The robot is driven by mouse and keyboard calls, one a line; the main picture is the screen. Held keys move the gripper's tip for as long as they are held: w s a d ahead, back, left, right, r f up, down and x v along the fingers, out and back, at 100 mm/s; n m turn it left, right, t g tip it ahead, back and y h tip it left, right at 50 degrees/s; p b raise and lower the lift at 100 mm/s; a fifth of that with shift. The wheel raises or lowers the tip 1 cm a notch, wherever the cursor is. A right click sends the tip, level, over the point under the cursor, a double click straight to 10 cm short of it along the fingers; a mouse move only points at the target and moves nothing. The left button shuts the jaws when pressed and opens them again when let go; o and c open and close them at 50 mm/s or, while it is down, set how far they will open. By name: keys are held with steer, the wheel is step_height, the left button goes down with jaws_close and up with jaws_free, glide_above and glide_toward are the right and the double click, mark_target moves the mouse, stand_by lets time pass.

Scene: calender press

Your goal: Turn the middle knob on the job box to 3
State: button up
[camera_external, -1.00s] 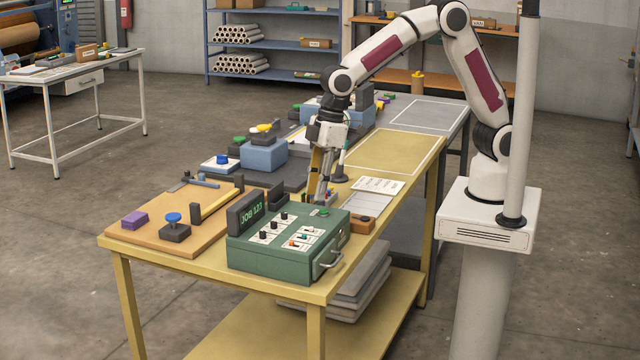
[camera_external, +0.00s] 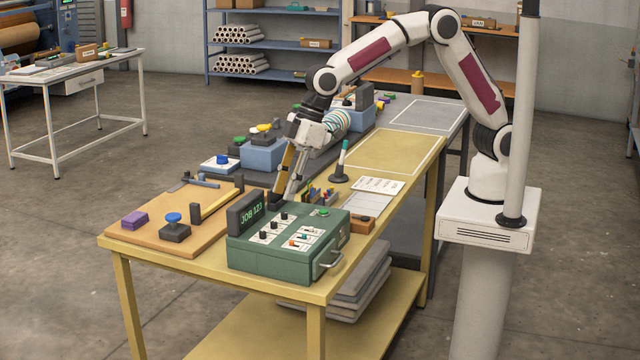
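The job box (camera_external: 268,260) is a green case at the front of the yellow table, with a dark display (camera_external: 246,212) reading "JOB 123" on its left side. Three black knobs stand in a slanting row on white plates on its top. The middle knob (camera_external: 273,226) sits between the other two; its pointer setting is too small to read. My gripper (camera_external: 283,198) points down over the back edge of the box, behind the knob row and apart from the middle knob. Its two fingers look spread, with nothing visible between them.
A green button (camera_external: 321,212), orange and teal switches share the box top. A silver handle (camera_external: 328,263) is on its right side. An orange-brown block (camera_external: 361,224) stands to the right. A wooden board (camera_external: 150,230) with a blue-topped knob lies left. A penlike upright (camera_external: 342,160) stands behind.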

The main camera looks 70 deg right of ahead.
mark_target(274, 222)
steer(key=shift+x, duration=3.8)
jaws_close()
